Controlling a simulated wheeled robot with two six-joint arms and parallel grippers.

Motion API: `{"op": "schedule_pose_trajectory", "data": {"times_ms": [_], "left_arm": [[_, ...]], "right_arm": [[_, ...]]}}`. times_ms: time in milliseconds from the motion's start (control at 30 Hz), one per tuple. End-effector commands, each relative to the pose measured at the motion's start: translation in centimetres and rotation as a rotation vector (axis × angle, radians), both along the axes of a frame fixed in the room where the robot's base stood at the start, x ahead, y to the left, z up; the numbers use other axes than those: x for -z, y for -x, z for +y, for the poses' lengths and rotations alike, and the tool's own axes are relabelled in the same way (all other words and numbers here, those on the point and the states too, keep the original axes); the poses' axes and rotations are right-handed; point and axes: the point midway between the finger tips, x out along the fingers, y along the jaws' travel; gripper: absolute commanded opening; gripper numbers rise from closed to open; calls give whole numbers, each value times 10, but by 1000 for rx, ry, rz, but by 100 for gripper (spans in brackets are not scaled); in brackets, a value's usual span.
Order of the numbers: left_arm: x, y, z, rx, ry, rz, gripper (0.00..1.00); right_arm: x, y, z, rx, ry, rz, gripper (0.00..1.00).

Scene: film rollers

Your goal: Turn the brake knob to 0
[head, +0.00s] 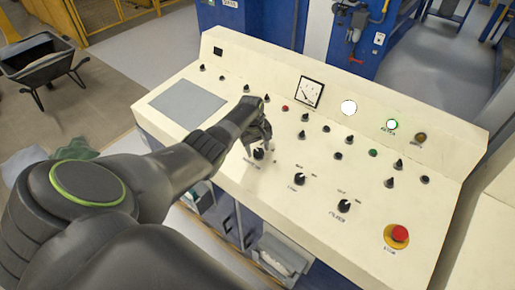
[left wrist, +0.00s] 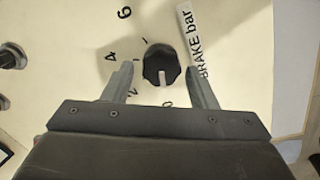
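The black brake knob (left wrist: 161,65) sits on the cream panel beside the label "BRAKE bar" (left wrist: 194,45). Its white pointer line points down in the left wrist view, towards the 0 (left wrist: 167,104). The 2, 4 and 6 run up its left side. My left gripper (left wrist: 158,70) is open, with one finger on each side of the knob and a gap visible on both sides. In the head view the brake knob (head: 258,154) shows just below my left gripper (head: 260,138). Whether the fingertips reach down to the panel is unclear. My right gripper is out of view.
The sloped control panel (head: 230,140) carries several other knobs, a dial gauge (head: 309,92), lamps and a red stop button (head: 399,233). Two similar knobs (head: 299,179) (head: 344,206) stand to the right along the front edge. A grey plate (head: 187,101) lies to the left.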

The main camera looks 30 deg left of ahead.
Motion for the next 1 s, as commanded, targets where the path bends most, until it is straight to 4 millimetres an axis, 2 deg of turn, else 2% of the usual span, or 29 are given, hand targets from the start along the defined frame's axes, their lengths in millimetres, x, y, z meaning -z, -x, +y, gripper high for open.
{"op": "schedule_pose_trajectory", "data": {"times_ms": [300,467,667,1000], "left_arm": [[1,1,-1,1,1,3,59],[-7,1,0,2,1,2,59],[-32,3,3,3,0,1,59],[-90,5,9,3,-1,-2,59]], "right_arm": [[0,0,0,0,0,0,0],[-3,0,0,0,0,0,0],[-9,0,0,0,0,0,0],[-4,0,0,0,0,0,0]]}}
